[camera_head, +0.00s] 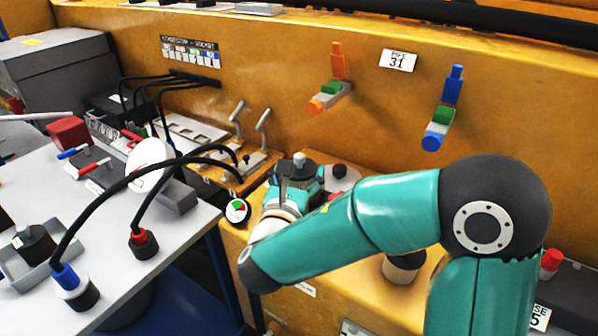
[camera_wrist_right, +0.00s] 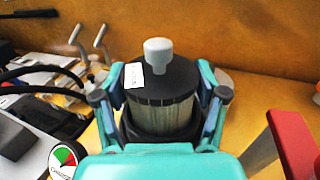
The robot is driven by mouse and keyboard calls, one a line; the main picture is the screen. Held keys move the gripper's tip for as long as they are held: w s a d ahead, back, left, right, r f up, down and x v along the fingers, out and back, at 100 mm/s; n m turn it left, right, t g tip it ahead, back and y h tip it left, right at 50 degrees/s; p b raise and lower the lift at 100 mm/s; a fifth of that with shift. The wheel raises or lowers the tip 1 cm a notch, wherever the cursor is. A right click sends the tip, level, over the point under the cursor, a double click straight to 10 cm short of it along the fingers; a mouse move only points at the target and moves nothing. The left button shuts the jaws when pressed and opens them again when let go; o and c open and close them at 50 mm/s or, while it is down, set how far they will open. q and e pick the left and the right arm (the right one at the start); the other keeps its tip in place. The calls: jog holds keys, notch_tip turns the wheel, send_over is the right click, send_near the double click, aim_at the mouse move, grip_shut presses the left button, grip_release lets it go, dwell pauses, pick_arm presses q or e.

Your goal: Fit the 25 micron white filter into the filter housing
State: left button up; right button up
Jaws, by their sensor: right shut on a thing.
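My right gripper (camera_head: 292,192) is shut on a filter with a black cap (camera_head: 296,172) and a pale knob. In the right wrist view, the gripper (camera_wrist_right: 162,108) has a teal finger on each side of this filter (camera_wrist_right: 160,82). Its body is pale and ribbed, and a white label sits on the cap, too small to read. The filter stands upright. A black ring (camera_wrist_right: 160,126) surrounds its lower part; I cannot tell whether this is the filter housing or the filter's own base. My left gripper is not in view.
A round gauge (camera_head: 237,211) stands just left of the gripper. A red part (camera_wrist_right: 292,145) is close on the right. A dark-topped pale cylinder (camera_head: 403,266) stands on the yellow ledge beyond my arm. Black cables (camera_head: 120,180) arch over the white table (camera_head: 185,232) at left.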

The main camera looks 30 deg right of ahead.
jog(key=shift+f+b, duration=1.15)
jog(key=shift+f, duration=0.2)
jog(key=o, duration=1.3)
jog(key=v, duration=1.2)
jog(key=shift+f, duration=0.1)
jog(key=shift+s, duration=0.1)
